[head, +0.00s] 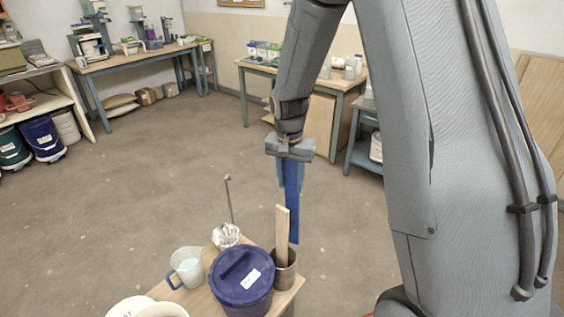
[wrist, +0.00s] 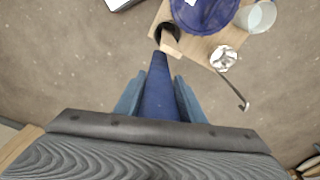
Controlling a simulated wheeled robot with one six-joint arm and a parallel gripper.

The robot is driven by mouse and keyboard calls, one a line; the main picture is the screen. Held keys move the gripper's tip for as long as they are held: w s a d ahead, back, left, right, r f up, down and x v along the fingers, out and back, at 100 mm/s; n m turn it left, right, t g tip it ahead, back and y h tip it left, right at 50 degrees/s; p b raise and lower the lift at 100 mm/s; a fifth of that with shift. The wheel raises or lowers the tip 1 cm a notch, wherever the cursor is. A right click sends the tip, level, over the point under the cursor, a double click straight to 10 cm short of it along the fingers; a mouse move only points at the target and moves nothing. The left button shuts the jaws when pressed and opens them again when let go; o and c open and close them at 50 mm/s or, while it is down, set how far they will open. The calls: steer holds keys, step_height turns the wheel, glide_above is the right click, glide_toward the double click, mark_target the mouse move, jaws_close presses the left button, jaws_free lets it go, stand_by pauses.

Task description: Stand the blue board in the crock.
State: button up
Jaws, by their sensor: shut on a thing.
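My gripper (head: 290,178) is shut on the blue board (head: 292,212), which hangs down, long and narrow. In the wrist view the blue board (wrist: 159,90) runs away from between the fingers (wrist: 158,100) toward the crock. The crock (head: 286,272) is a grey-brown round pot at the table's right edge; its dark mouth (wrist: 168,30) shows in the wrist view. A pale wooden board (head: 282,235) stands in the crock, slightly tilted. The blue board's lower end appears just above the crock's rim in the head view, partly beside the wooden board; I cannot tell its exact distance.
A lidded blue bucket (head: 240,282) stands close left of the crock. A clear jug (head: 187,267), a shiny metal utensil with a long upright handle (head: 229,200) and a white container (head: 146,308) share the small wooden table (head: 290,298). Open floor lies behind.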

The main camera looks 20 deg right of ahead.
steer(key=s+a+r+m+p, duration=0.2)
steer(key=a+r+m, duration=0.1)
steer(key=r+m, duration=0.15)
steer(key=shift+n+g+y, duration=0.3)
steer(key=shift+n, duration=0.05)
steer(key=shift+w+f+b, duration=0.15)
steer(key=shift+f+b, duration=0.9)
steer(key=shift+f, duration=0.05)
steer(key=shift+w+f+b, duration=0.1)
steer(key=shift+f+b, duration=1.7)
steer(key=shift+f, duration=1.25)
